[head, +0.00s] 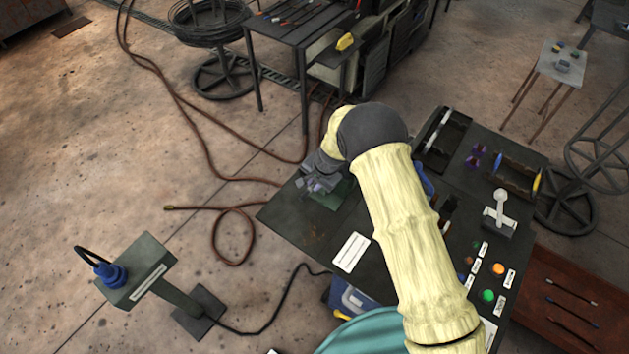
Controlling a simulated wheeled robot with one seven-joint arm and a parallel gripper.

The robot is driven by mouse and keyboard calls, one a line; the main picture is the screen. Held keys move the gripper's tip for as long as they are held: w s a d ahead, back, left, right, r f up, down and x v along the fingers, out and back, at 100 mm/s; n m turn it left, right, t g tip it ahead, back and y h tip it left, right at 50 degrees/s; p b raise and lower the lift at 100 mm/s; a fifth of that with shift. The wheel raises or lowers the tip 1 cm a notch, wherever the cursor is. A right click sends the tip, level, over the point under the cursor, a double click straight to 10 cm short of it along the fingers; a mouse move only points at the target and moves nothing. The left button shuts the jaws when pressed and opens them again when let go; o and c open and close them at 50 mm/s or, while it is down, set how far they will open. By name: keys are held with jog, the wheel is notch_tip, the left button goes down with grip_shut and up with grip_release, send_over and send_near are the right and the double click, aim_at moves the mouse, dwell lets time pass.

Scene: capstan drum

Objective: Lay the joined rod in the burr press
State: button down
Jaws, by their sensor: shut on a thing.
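My gripper (318,182) is at the left end of the dark worktable (300,232), by a green pad (331,197). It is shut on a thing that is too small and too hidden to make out. Grey and faintly purple metal shapes crowd around its fingertips, and I cannot tell tool from fingers there. I cannot pick out the joined rod for sure. I cannot tell which fixture is the burr press. My pale-sleeved arm hides the middle of the table.
Coloured buttons (488,296) are at the front right.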

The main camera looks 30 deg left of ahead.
jog(key=shift+f+b, duration=1.3)
jog(key=shift+f, duration=0.5)
jog(key=c, duration=1.4)
grip_release()
jog(key=shift+o, duration=0.4)
jog(key=b+v, duration=0.4)
jog(key=v, duration=1.3)
jog(key=shift+r, duration=0.15)
